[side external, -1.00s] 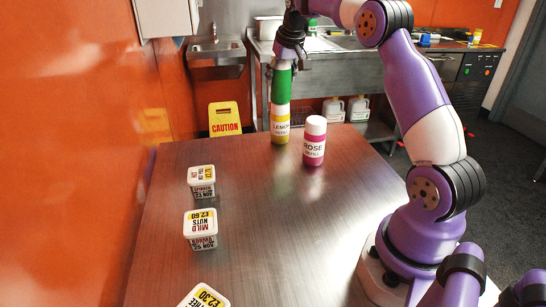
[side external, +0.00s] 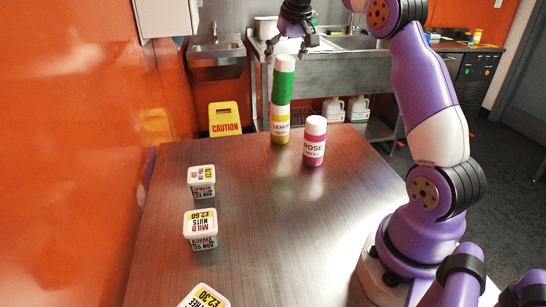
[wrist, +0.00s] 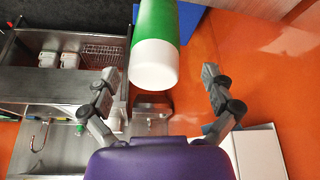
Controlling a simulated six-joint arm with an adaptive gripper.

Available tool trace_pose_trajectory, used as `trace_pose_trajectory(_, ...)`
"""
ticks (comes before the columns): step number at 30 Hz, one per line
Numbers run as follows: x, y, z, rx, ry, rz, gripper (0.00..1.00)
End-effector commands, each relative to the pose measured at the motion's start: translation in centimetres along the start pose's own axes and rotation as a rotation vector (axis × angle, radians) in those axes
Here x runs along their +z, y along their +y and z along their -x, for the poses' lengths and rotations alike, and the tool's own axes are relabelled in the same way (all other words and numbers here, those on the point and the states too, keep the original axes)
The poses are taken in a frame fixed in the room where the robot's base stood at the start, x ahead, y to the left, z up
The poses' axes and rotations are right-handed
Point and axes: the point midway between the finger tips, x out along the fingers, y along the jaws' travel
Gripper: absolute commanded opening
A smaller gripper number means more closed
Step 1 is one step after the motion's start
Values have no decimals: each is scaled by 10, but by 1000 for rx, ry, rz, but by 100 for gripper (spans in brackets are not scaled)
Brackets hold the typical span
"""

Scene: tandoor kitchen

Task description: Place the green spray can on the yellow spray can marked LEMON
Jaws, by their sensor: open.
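The green spray can (side external: 283,84) with a white cap stands upright on top of the yellow spray can marked LEMON (side external: 280,128), at the far side of the table. My gripper (side external: 292,47) is above the green can, apart from it, open and empty. In the wrist view the green can (wrist: 157,28) shows its white cap towards me, between and beyond the open fingers of my gripper (wrist: 158,82). The yellow can is hidden in the wrist view.
A pink spray can marked ROSE (side external: 314,142) stands just right of the stack. Labelled tubs (side external: 201,228) stand along the table's left side. The middle of the steel table (side external: 260,230) is clear. A sink counter (side external: 330,75) lies behind.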

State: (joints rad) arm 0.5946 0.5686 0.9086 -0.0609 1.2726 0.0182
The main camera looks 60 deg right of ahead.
Motion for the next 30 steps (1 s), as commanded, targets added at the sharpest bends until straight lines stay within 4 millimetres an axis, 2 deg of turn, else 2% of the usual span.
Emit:
trace_pose_trajectory(5, 4, -10, 22, -8, 5, 17, 96)
trace_pose_trajectory(8, 21, -34, 40, -30, 15, 66, 96)
trace_pose_trajectory(11, 57, -70, 62, -68, 31, 145, 96)
trace_pose_trajectory(14, 109, -99, 80, -110, 49, 235, 96)
trace_pose_trajectory(15, 132, -108, 84, -128, 57, 271, 96)
trace_pose_trajectory(18, 188, -120, 86, -167, 73, 353, 96)
trace_pose_trajectory(21, 235, -123, 80, -199, 86, 419, 96)
trace_pose_trajectory(25, 274, -122, 68, -225, 97, 476, 96)
trace_pose_trajectory(30, 291, -120, 61, -236, 99, 500, 96)
